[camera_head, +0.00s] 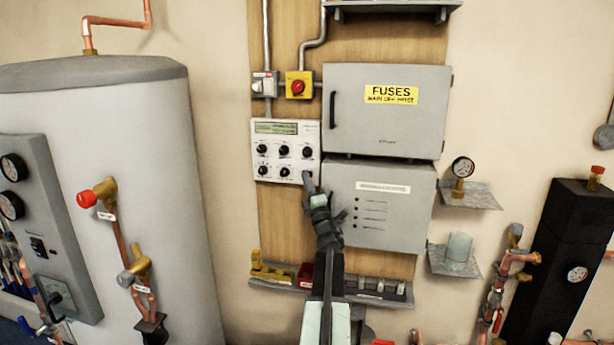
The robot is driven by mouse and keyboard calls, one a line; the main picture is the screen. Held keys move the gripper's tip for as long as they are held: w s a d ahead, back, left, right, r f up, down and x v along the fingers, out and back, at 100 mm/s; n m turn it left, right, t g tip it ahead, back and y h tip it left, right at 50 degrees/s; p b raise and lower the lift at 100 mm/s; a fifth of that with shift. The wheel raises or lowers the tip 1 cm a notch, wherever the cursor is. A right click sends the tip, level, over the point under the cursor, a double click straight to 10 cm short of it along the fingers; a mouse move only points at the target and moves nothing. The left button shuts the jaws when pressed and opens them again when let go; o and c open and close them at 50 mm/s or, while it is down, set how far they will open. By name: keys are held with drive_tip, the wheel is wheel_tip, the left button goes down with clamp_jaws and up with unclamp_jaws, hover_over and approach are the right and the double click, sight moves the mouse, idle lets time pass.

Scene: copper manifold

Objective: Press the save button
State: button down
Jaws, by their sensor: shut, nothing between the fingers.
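A white control panel (286,135) with a greenish display (277,128) and several black knobs is mounted on the wooden board. My gripper (308,178) is shut and empty, its tip over the lower right corner of the panel. Whether the tip touches the panel cannot be told. I cannot make out a save button; the panel's small labels are too small to read, and the gripper tip covers part of that corner.
A grey fuse box (385,125) and a lower grey box (374,228) are right of the panel. A yellow and red switch (298,86) is above it. A shelf (276,281) with small parts runs below. A large grey tank (150,170) stands left.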

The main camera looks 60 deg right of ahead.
drive_tip(key=shift+d+r, duration=0.15)
drive_tip(key=shift+d, duration=0.45)
idle(1.0)
drive_tip(key=shift+s+a+f, duration=0.3)
drive_tip(key=shift+s+a, duration=0.1)
drive_tip(key=shift+a, duration=0.15)
drive_tip(key=shift+a, duration=0.1)
drive_tip(key=a, duration=0.2)
drive_tip(key=s+a, duration=0.1)
drive_tip(key=a, duration=0.1)
drive_tip(key=shift+s+a, duration=0.15)
drive_tip(key=shift+a, duration=0.25)
drive_tip(key=shift+r, duration=0.1)
idle(0.5)
